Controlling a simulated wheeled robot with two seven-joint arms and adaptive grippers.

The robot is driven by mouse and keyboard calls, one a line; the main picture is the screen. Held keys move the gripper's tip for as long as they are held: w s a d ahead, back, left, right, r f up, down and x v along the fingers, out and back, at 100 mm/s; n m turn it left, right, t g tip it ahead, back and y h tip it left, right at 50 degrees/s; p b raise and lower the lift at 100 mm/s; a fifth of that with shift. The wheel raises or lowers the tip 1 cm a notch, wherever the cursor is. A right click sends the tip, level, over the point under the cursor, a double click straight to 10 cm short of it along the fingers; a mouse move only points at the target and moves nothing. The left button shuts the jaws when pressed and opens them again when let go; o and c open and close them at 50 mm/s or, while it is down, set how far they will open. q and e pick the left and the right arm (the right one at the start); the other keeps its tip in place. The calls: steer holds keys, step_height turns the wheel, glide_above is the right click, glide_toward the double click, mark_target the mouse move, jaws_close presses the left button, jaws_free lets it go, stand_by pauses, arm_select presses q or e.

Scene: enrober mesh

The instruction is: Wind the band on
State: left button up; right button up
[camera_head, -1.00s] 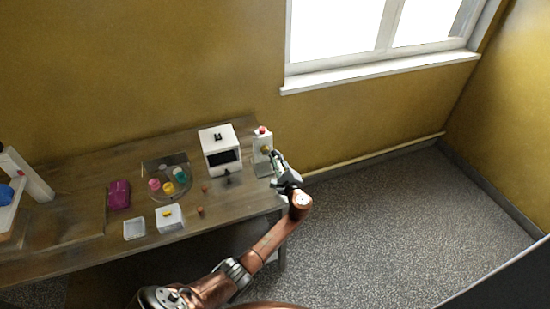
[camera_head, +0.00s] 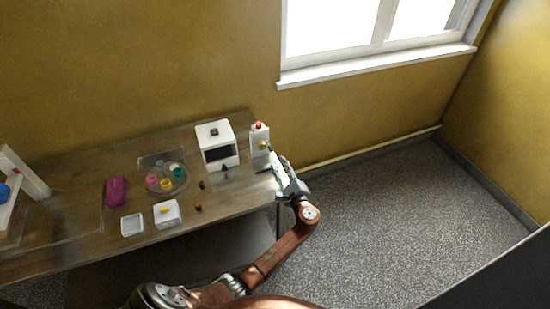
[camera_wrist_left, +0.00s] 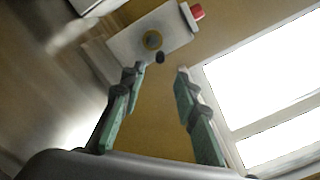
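A white box machine (camera_head: 216,146) with a dark front opening stands at the right end of the table. Beside it is a white upright unit (camera_head: 259,138) with a red button on top and a brass-coloured knob (camera_head: 262,144) on its side. The unit also shows in the left wrist view (camera_wrist_left: 133,42), where its round knob (camera_wrist_left: 152,40) faces me with a small dark peg by it. My left gripper (camera_head: 278,165) is at the table's right edge, apart from the knob. In the wrist view its green fingers (camera_wrist_left: 160,72) are open and empty. No band can be made out. My right gripper is out of view.
A round clear tray (camera_head: 167,187) holds several coloured cups. The floor right of the table is clear.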

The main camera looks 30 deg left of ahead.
arm_select(q)
steer(key=shift+v, duration=1.75)
steer(key=shift+f, duration=0.1)
